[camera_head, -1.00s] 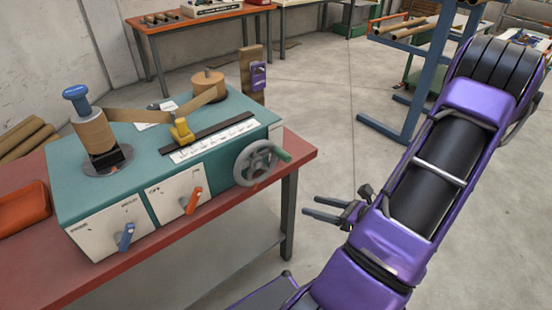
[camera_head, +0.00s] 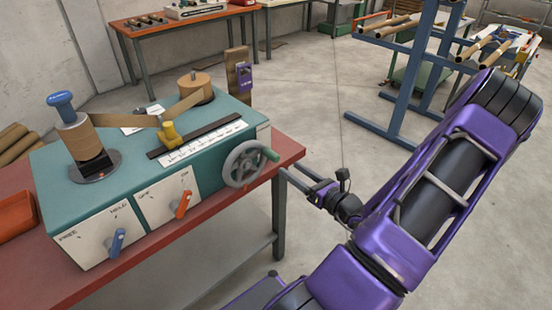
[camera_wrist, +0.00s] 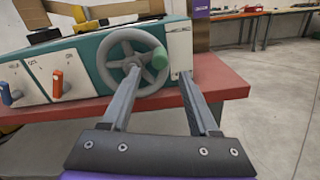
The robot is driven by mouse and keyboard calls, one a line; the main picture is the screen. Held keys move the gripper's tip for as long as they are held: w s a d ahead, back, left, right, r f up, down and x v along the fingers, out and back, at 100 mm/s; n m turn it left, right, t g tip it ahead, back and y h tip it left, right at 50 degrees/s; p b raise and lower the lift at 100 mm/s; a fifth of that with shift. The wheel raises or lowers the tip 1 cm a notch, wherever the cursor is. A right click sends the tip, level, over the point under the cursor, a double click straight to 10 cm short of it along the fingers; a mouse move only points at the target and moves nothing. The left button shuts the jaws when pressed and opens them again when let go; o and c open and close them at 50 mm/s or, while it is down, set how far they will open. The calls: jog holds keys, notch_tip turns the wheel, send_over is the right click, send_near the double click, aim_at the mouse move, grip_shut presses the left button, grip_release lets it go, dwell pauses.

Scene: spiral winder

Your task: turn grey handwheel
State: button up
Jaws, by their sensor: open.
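The grey handwheel (camera_head: 246,164) is on the front right of the teal and white winder (camera_head: 120,213). Its green handle (camera_head: 269,154) sticks out at the wheel's right side. In the wrist view the handwheel (camera_wrist: 134,62) is ahead, with its green handle (camera_wrist: 155,57) toward the upper right. My gripper (camera_head: 284,178) is open and empty, just right of and a little below the wheel in the head view. In the wrist view my gripper (camera_wrist: 160,78) has its two fingers spread, the left one overlapping the wheel's lower part. Contact cannot be told.
The winder stands on a red-topped table (camera_head: 287,150). An orange lever (camera_head: 183,204) and a blue lever (camera_head: 117,242) sit left of the wheel. A blue rack (camera_head: 405,100) stands behind my arm. Open floor lies right of the table.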

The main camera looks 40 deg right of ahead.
aim_at(278, 160)
jog(key=w, duration=0.7)
jog(key=shift+w+a, duration=0.25)
jog(key=shift+a, duration=0.05)
grip_shut()
dwell(1.0)
